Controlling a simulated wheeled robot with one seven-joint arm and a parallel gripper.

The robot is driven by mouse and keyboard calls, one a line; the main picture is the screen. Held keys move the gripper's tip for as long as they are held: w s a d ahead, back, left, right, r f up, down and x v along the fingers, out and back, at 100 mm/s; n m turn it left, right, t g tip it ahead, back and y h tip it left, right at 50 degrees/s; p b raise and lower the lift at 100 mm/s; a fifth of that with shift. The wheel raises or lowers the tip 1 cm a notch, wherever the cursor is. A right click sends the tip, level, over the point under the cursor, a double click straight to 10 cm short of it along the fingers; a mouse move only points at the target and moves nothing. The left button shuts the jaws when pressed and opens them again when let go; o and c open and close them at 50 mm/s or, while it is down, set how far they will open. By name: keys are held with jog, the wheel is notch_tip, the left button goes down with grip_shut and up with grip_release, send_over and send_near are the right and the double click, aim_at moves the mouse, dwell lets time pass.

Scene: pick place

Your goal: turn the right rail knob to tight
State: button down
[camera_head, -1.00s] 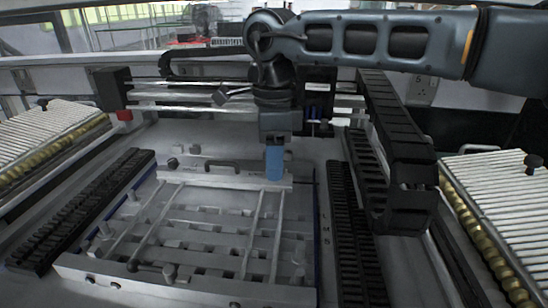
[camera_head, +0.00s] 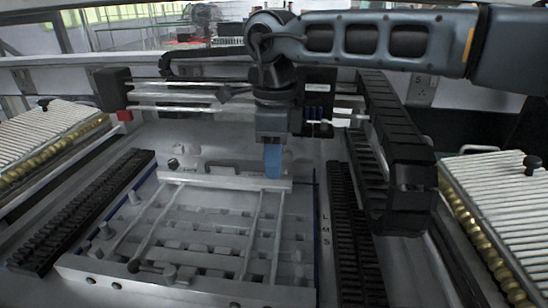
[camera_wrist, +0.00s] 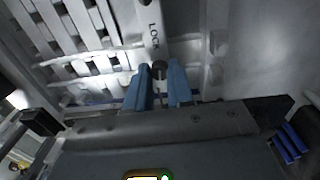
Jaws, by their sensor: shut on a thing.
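My gripper (camera_head: 273,172) points down at the far right corner of the metal rail frame (camera_head: 190,292). In the wrist view its two blue fingers (camera_wrist: 160,92) stand on either side of a small dark round knob (camera_wrist: 159,68) and are shut on it. The word LOCK (camera_wrist: 154,37) is marked on the metal beside the knob. In the head view the fingers hide the knob. Whether the knob is tight cannot be told.
Black slotted strips (camera_head: 350,235) flank the frame, and a black cable chain (camera_head: 402,160) hangs close to the right of my arm. Ribbed racks with brass rollers stand at the far left (camera_head: 50,135) and far right (camera_head: 505,200). A black handle (camera_head: 235,167) lies left of my gripper.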

jog(key=m, duration=0.5)
jog(key=shift+p, duration=0.3)
jog(key=m, duration=1.2)
jog(key=shift+d, duration=0.1)
jog(key=m, duration=0.5)
jog(key=shift+t, duration=0.3)
jog(key=shift+b, duration=0.3)
jog(key=c, duration=1)
grip_release()
jog(key=shift+d+r, duration=0.1)
jog(key=shift+r, duration=3.8)
